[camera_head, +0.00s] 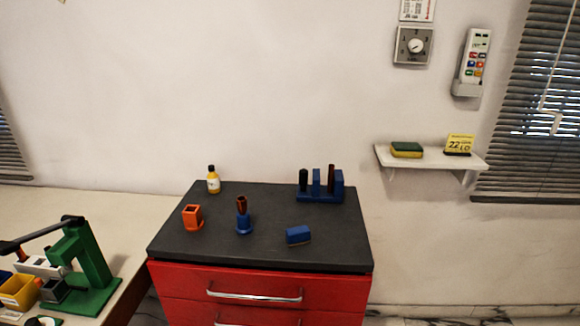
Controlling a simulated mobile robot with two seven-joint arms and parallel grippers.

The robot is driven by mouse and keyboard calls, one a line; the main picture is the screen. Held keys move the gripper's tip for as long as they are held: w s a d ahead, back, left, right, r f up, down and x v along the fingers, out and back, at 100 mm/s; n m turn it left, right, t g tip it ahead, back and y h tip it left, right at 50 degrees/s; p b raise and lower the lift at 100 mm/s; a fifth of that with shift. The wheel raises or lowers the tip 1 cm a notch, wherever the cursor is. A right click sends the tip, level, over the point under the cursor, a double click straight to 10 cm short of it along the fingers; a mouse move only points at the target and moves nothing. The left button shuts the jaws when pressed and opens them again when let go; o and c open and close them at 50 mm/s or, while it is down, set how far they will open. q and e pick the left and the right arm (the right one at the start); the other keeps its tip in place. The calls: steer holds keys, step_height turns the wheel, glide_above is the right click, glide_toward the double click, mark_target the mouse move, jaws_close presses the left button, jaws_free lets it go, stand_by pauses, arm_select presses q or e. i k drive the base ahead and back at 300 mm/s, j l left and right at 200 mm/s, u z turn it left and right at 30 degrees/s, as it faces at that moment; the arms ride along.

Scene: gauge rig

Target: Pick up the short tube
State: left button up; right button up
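Several tube-like pieces stand on the dark top of the red cabinet. A blue rack (320,197) at the back right holds upright pieces, among them a black one (304,181) and a taller reddish-brown one (331,178). A brown tube (242,205) stands upright in a round blue holder (244,226) near the middle; its lower end is hidden. I cannot tell for sure which of these is the short tube. Neither of my grippers is in view.
On the cabinet top (270,254) also stand an orange square cup (193,218), a yellow bottle (213,181) and a blue block (298,236). A green lever press (94,268) and a yellow bin (17,290) occupy the left table. The cabinet's front left is clear.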

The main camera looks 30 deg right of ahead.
mark_target(331, 166)
steer(key=i+l, duration=0.1)
steer(key=l, duration=1.7)
steer(key=i+l+u, duration=0.1)
steer(key=l, duration=0.8)
